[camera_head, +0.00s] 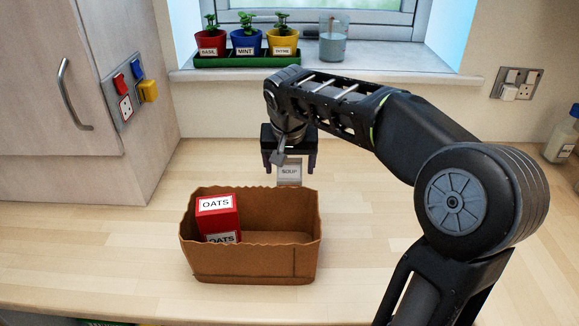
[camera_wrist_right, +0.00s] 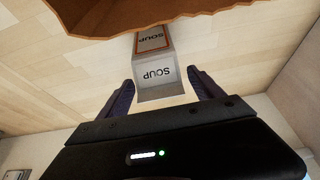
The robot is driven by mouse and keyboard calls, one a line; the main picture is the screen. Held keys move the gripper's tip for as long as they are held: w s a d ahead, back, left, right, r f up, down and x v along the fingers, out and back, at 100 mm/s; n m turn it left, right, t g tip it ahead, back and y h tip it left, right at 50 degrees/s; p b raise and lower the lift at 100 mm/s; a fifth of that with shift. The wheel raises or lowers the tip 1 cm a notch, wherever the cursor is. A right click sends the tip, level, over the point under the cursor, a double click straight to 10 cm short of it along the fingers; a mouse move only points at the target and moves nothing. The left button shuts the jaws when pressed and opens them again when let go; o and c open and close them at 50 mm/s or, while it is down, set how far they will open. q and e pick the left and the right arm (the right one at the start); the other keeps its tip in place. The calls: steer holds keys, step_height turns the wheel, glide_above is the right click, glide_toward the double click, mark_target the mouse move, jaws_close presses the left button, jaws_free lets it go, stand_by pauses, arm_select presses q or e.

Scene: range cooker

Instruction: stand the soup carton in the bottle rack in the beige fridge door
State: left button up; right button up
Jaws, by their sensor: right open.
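The soup carton (camera_head: 289,173), grey-white with a SOUP label, stands on the counter just behind the brown paper box, which hides its lower part in the head view. In the right wrist view the carton (camera_wrist_right: 158,78) shows its top and an orange-edged front label. My right gripper (camera_head: 289,163) is open, pointing down over the carton. In the wrist view its fingers (camera_wrist_right: 163,92) lie on either side of the carton's top, with gaps showing. My left gripper is out of view. No bottle rack or open fridge door is visible.
The brown box (camera_head: 250,264) holds a red oats carton (camera_head: 217,212). A pale cupboard-like unit with a metal handle (camera_head: 70,95) stands at left. Herb pots (camera_head: 247,42) and a glass (camera_head: 333,42) stand on the windowsill. A bottle (camera_head: 560,138) stands at far right. The counter left of the box is clear.

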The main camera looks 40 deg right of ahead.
steer(key=v, duration=1.1)
steer(key=shift+s+a, duration=0.1)
stand_by(0.5)
